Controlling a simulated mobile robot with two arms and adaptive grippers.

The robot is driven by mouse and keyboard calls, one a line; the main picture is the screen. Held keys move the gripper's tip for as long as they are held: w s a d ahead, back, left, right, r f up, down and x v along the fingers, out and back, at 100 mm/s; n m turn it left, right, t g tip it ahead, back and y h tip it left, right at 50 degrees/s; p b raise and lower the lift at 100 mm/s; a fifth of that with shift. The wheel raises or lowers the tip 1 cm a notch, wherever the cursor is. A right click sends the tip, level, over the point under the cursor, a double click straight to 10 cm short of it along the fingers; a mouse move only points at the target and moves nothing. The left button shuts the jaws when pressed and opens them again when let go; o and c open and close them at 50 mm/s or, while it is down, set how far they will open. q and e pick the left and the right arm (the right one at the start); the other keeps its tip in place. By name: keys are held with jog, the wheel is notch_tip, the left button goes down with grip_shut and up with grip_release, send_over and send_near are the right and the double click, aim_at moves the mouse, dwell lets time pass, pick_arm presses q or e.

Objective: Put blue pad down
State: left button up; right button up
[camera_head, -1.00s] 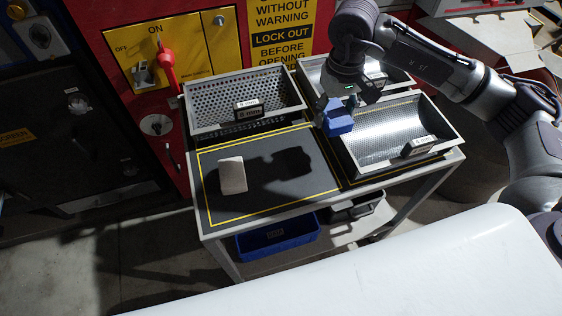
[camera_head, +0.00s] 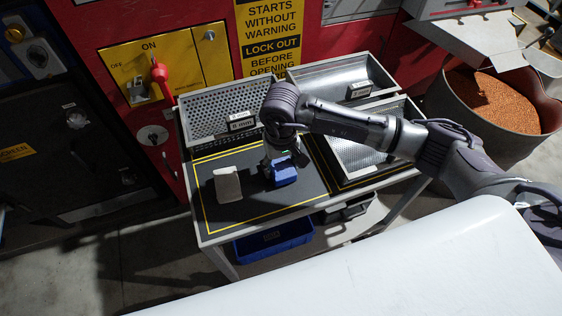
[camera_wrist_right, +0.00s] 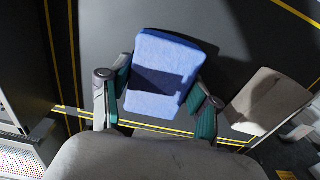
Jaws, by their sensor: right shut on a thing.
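The blue pad (camera_head: 284,173) is at my right gripper (camera_head: 272,164), over the dark mat (camera_head: 245,208) with yellow border lines. In the right wrist view the blue pad (camera_wrist_right: 163,75) sits between the two green-padded fingers of my right gripper (camera_wrist_right: 160,95), which are shut on it. I cannot tell whether the pad touches the mat. A shadow crosses its face. A beige pad (camera_head: 227,185) lies on the mat to the left of the blue one, apart from it; it also shows in the right wrist view (camera_wrist_right: 268,102). My left gripper is not in view.
A perforated metal tray (camera_head: 205,110) stands behind the mat. Two more trays stand at the back right (camera_head: 330,82) and right (camera_head: 350,158), the latter partly behind my arm. A blue bin (camera_head: 275,240) is below the table. The mat's front is clear.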

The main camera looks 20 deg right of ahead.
aim_at(281, 165)
jog(key=shift+f+b, duration=0.2)
jog(key=shift+b, duration=0.1)
jog(key=o, duration=1)
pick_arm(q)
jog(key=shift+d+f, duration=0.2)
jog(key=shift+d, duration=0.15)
pick_arm(e)
jog(key=shift+r, duration=0.1)
jog(key=shift+r+p, duration=0.2)
jog(key=shift+p, duration=0.15)
pick_arm(q)
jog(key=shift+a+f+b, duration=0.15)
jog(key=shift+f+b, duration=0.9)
jog(key=shift+b, duration=0.25)
pick_arm(e)
jog(key=shift+r, duration=5.95)
